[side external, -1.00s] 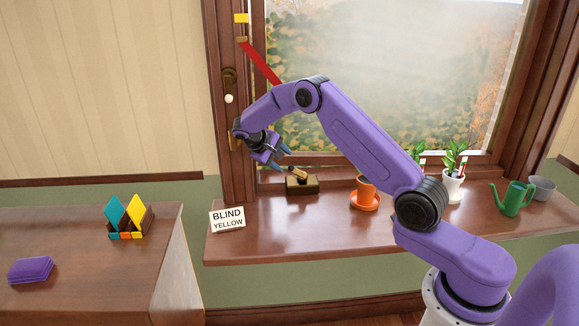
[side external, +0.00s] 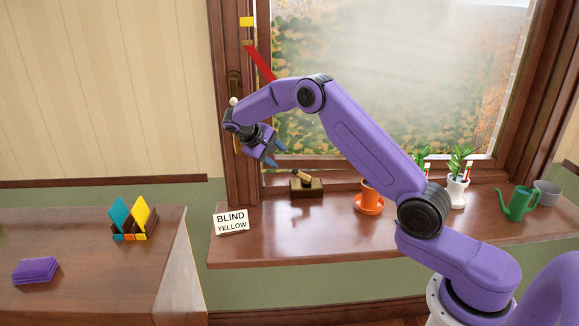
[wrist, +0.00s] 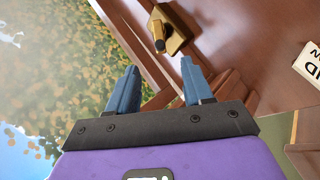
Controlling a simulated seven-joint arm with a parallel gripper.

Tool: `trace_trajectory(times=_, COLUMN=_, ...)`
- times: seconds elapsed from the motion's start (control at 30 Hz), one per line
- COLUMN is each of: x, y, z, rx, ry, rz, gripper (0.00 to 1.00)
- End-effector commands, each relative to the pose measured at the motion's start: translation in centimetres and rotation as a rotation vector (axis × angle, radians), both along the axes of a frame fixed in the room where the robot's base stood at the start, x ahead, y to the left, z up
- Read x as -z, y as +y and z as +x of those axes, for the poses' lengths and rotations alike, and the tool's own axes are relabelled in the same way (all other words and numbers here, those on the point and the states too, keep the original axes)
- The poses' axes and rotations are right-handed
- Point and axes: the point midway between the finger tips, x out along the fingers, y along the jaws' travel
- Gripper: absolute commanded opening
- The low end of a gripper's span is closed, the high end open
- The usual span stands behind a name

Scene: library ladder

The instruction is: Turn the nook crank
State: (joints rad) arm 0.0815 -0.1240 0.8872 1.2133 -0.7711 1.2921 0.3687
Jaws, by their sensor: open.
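The crank looks to be a small brass-coloured box with a short dark-tipped handle (side external: 302,176) on the window sill, below the window. The box and handle (wrist: 172,30) also show at the top of the wrist view, beyond my fingertips. My gripper (side external: 279,158) is open, its blue fingers apart and empty, above and left of the box in the side view. It is not touching the crank. In the wrist view my gripper (wrist: 159,64) has a clear gap between its fingers.
A sign reading "BLIND YELLOW" (side external: 231,221) stands left on the sill. The window frame (side external: 232,170) is close beside my wrist. The sill's front is clear.

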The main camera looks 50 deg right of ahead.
Motion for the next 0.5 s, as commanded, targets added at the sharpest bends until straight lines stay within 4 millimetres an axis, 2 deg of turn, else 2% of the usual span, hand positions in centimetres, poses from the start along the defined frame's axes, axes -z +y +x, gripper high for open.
trace_trajectory(times=0.13, x=2.9, y=-1.1, z=-3.0, rx=0.088, ry=0.106, rz=0.101, gripper=0.51)
trace_trajectory(times=0.27, x=7.0, y=-1.6, z=-8.1, rx=0.239, ry=0.265, rz=0.302, gripper=0.51)
trace_trajectory(times=0.4, x=10.3, y=-0.5, z=-13.4, rx=0.418, ry=0.407, rz=0.580, gripper=0.51)
trace_trajectory(times=0.5, x=11.7, y=1.0, z=-16.3, rx=0.546, ry=0.469, rz=0.794, gripper=0.51)
